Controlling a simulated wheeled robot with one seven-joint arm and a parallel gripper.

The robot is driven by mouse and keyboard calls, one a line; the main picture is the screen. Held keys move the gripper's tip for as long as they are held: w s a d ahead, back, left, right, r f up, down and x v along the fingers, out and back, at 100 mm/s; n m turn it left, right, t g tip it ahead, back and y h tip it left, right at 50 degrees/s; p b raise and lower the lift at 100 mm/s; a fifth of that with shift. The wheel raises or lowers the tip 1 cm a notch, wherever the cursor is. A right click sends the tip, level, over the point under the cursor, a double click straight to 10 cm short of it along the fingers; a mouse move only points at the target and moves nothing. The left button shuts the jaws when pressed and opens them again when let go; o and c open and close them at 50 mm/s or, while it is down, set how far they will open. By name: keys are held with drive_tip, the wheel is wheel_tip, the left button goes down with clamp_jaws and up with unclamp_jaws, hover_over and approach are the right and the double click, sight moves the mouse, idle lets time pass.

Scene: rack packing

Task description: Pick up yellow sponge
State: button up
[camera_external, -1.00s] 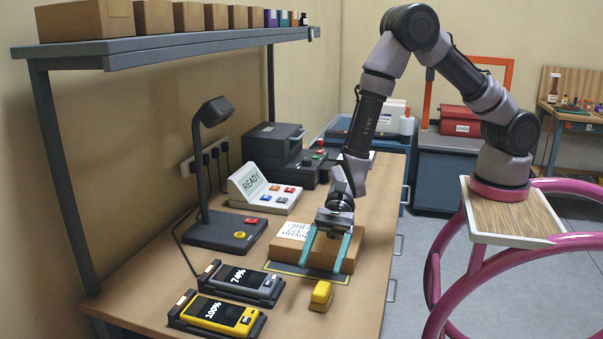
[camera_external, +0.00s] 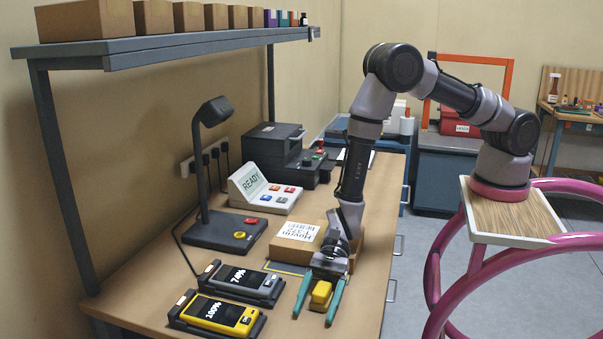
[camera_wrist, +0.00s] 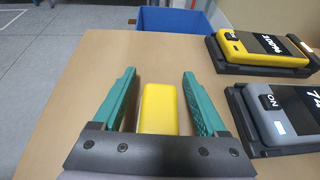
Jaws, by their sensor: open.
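The yellow sponge (camera_external: 321,293) lies on the wooden table near its front edge. It also shows in the wrist view (camera_wrist: 158,108) as a rounded yellow block. My gripper (camera_external: 315,315) is open, with its two teal fingers on either side of the sponge. In the wrist view the gripper (camera_wrist: 158,85) has a visible gap between each finger and the sponge. The near end of the sponge is partly hidden by the gripper body there. I cannot tell how far the fingertips are above the table.
A cardboard box (camera_external: 290,255) with a white label lies just behind my gripper. A grey device (camera_external: 244,283) and a yellow device (camera_external: 215,313) sit in black cradles to the left. A blue bin (camera_wrist: 172,20) stands beyond the table edge in the wrist view.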

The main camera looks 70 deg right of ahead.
clamp_jaws()
